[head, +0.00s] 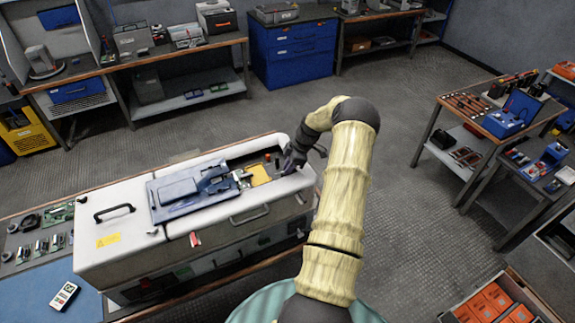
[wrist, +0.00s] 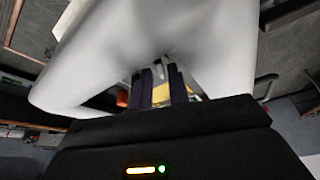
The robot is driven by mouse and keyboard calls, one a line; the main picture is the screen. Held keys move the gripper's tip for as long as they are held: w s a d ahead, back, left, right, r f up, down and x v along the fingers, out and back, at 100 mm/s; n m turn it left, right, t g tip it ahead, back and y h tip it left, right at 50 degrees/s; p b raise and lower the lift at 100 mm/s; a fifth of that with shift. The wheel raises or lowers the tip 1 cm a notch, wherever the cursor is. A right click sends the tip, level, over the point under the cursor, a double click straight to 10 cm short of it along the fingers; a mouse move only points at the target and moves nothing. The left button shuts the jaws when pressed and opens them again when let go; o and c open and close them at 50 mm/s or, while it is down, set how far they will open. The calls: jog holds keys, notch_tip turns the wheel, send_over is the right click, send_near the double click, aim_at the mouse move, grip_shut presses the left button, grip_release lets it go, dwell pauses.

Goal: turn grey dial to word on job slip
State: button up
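A white cabinet (head: 130,195) with a recessed opening in its top stands in front of me. My gripper (head: 284,172) is at the right end of this opening, low over the cabinet. In the wrist view its two dark fingers (wrist: 160,90) point down between pale cabinet walls, with a gap between them. A small grey part shows in that gap, too unclear to name as the grey dial. I cannot tell whether the fingers touch it. A yellow piece (head: 259,175) lies in the opening and shows behind the fingers. I see no readable job slip.
A blue-grey panel (head: 180,190) lies across the cabinet top, left of the opening. A black handle (head: 114,212) stands up at the left. A white meter (head: 64,296) lies on the blue mat. Benches line the back and right; the floor between is clear.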

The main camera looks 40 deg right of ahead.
jog(key=shift+w+a+f, duration=0.1)
jog(key=shift+a+f, duration=0.05)
jog(key=shift+f, duration=0.3)
grip_shut()
